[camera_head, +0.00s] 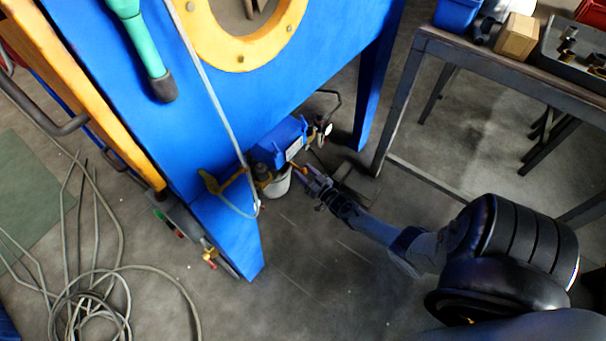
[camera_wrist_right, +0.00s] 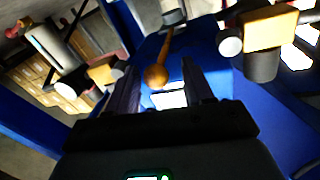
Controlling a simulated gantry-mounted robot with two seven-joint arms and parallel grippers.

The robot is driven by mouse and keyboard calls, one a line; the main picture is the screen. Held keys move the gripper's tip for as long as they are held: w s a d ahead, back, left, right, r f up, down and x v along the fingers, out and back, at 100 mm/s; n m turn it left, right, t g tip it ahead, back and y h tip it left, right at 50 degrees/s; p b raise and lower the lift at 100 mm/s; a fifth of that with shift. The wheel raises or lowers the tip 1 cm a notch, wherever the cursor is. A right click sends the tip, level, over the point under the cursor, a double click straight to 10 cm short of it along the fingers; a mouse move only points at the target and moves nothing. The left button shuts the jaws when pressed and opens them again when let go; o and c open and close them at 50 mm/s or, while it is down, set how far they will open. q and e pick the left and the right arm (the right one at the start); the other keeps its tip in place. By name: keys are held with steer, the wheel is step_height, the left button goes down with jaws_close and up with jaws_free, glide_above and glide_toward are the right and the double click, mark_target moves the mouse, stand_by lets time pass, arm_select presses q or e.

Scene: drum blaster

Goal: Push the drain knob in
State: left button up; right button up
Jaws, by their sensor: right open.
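An orange round knob (camera_wrist_right: 155,76) on a thin stem, likely the drain knob, shows in the right wrist view between the two dark fingers of my right gripper (camera_wrist_right: 160,88). The fingers stand open on either side of it; I cannot tell whether either touches it. In the head view my right gripper (camera_head: 310,182) reaches in from the right, close to the blue filter unit (camera_head: 282,142) low on the blue cabinet (camera_head: 225,115). The knob is a small orange spot (camera_head: 303,170) by the fingertips there. My left gripper is not in view.
A white cup (camera_head: 277,187) sits under the blue unit. A gauge (camera_head: 326,128) and a bent pipe are beside it. A workbench (camera_head: 500,65) with bins stands at the right. Coiled hoses (camera_head: 90,305) lie at lower left. The lower-middle floor is clear.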

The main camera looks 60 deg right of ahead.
steer(key=shift+w+d+f, duration=0.1)
steer(key=shift+w+d, duration=0.05)
steer(key=shift+w, duration=0.2)
steer(key=shift+w+d, duration=0.1)
steer(key=shift+d, duration=0.25)
steer(key=shift+a, duration=0.1)
steer(key=shift+c, duration=0.3)
steer(key=shift+c, duration=1.2)
jaws_close()
